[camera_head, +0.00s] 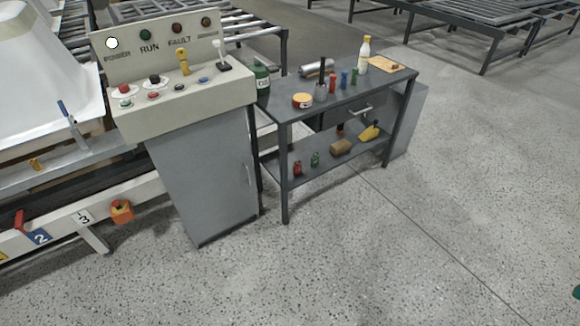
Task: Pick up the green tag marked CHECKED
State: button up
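I cannot read the word CHECKED anywhere, so I cannot tell which green thing is the tag. A small green item (315,159) sits on the lower shelf of the grey workbench, beside a small red item (297,168). A dark green container (262,80) with a pale label stands between the control console and the bench. A small green piece (577,292) is cut off at the right edge of the picture. My gripper is not in view.
The control console (205,190) stands left of the workbench (284,205). Roller conveyors (485,40) stand behind. The floor in front is clear.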

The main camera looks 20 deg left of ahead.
aim_at(314, 161)
jog(key=u, duration=0.1)
jog(key=i, duration=1)
jog(key=z, duration=0.05)
